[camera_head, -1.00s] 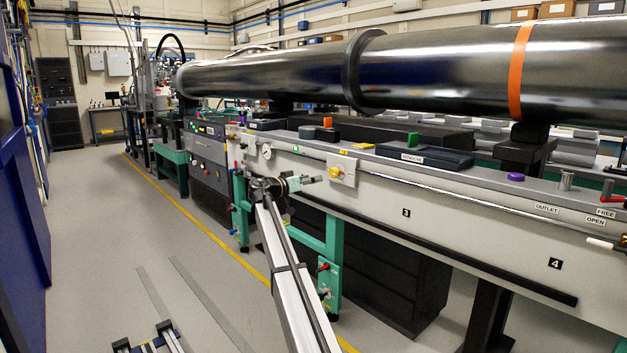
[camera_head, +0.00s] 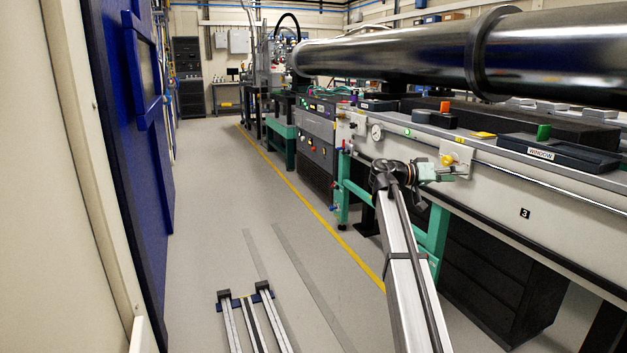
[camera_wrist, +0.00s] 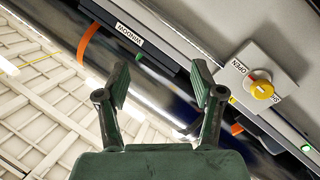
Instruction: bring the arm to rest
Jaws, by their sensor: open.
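My arm reaches up from the bottom of the head view to my gripper (camera_head: 438,173), which is beside the front of the long grey bench (camera_head: 490,190). In the wrist view my gripper (camera_wrist: 160,88) is open, its two dark green fingers spread with nothing held between them. A yellow knob (camera_wrist: 262,90) on a pale plate marked OPEN is to the right of the fingers, apart from them. In the head view the yellow knob (camera_head: 447,160) is close beside the gripper; the exact gap cannot be told.
The large dark metal pipe (camera_head: 400,55) runs above the bench. A blue door (camera_head: 125,130) stands left.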

